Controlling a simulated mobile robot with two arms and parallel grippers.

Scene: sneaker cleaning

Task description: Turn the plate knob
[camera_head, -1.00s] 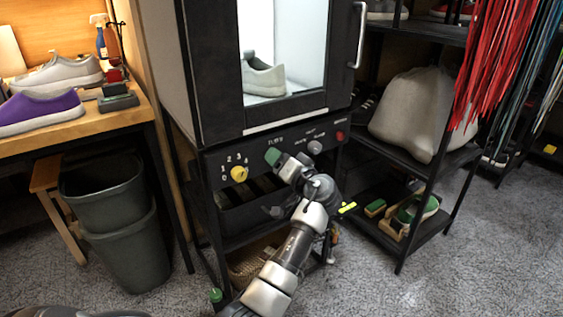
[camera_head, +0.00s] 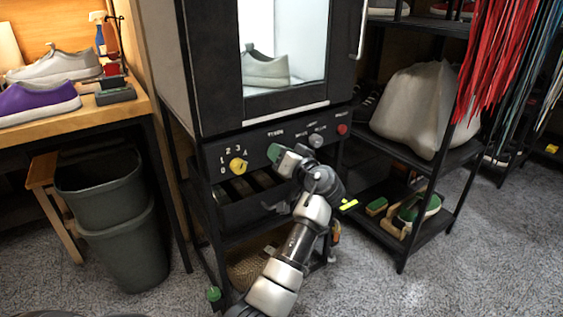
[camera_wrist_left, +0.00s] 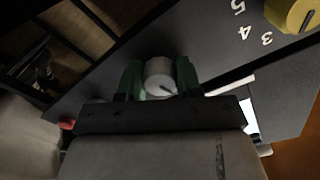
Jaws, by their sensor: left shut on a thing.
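My left gripper (camera_head: 276,153) is at the dark control panel (camera_head: 257,148) under the cabinet window. In the left wrist view its green fingers (camera_wrist_left: 159,78) are shut on a pale grey round knob (camera_wrist_left: 160,73) with a dark pointer mark, one finger on each side. In the head view that knob is hidden behind the gripper. A yellow knob (camera_head: 238,164) with numbers around it is to the left on the panel; it also shows in the left wrist view (camera_wrist_left: 292,12). The right gripper is not in view.
Another grey knob (camera_head: 315,140) and a red button (camera_head: 342,129) are right of the gripper. The cabinet (camera_head: 214,70) holds a grey shoe (camera_head: 265,70). A bin (camera_head: 130,245) stands left, a shelf rack (camera_head: 425,240) right. Grey floor is open at the front right.

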